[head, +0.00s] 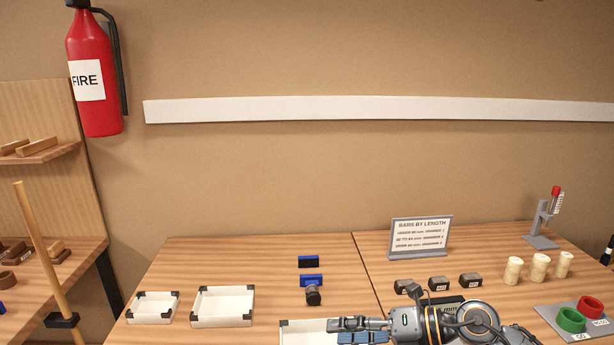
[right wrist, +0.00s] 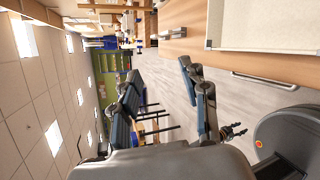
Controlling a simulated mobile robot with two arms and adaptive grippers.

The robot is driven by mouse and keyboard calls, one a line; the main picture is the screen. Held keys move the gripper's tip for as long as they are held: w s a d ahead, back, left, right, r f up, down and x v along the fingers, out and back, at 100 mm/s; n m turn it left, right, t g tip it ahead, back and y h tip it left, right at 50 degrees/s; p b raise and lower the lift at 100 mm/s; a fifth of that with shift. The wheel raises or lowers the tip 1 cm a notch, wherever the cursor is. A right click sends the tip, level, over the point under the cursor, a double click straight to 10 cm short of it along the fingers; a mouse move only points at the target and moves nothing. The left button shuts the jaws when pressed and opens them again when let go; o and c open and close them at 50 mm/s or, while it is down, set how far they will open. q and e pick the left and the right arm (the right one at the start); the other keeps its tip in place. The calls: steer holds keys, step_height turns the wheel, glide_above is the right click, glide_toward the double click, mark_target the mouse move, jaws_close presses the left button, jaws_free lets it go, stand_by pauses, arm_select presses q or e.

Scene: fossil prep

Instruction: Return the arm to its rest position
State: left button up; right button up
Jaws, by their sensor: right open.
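My right gripper (head: 345,331) comes in at the bottom of the head view, its fingers pointing left. It is in front of the right part of a white tray (head: 292,334) and hides part of it. In the right wrist view the two dark fingers (right wrist: 158,72) stand well apart with nothing between them. Beyond the fingers that view shows floor and the room, and a white tray (right wrist: 265,25) on the table lies at upper right. My left gripper is not seen in the head view.
Two white trays (head: 222,288) (head: 135,308) with dark corners stand at left. Blue-black blocks (head: 310,262), a dark round-topped piece (head: 313,296), a sign (head: 421,238), dark blocks (head: 470,281), cream cylinders (head: 539,268) and red and green rings (head: 571,320) occupy the table. The front left tabletop is clear.

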steer(key=a+r+m+t+y, duration=0.3)
steer(key=r+m+t+y, duration=0.1)
steer(key=r+m+t, duration=0.2)
steer(key=d+r+m+t+h, duration=0.1)
steer(key=d+m+t+h, duration=0.35)
steer(key=m+t, duration=0.5)
steer(key=s+d+f+m+g+h, duration=0.3)
steer(key=d+f+m+h, duration=0.3)
steer(key=f+m+h, duration=0.15)
steer(key=s+d+f+m+g+h, duration=0.3)
steer(key=d+f+m+h, duration=0.3)
steer(key=f+m, duration=0.3)
steer(key=s+f+m+g, duration=0.2)
steer(key=s+f+g, duration=0.35)
steer(key=s, duration=0.55)
steer(key=s+f+m+g, duration=0.1)
steer(key=s+f+g, duration=0.4)
steer(key=s, duration=0.5)
step_height(320, 180, down, 29)
steer(key=s, duration=0.3)
steer(key=s+d+f+g, duration=0.2)
steer(key=s+f, duration=1.2)
steer(key=s, duration=0.1)
steer(key=shift+s+d+f, duration=0.3)
steer(key=shift+s, duration=0.05)
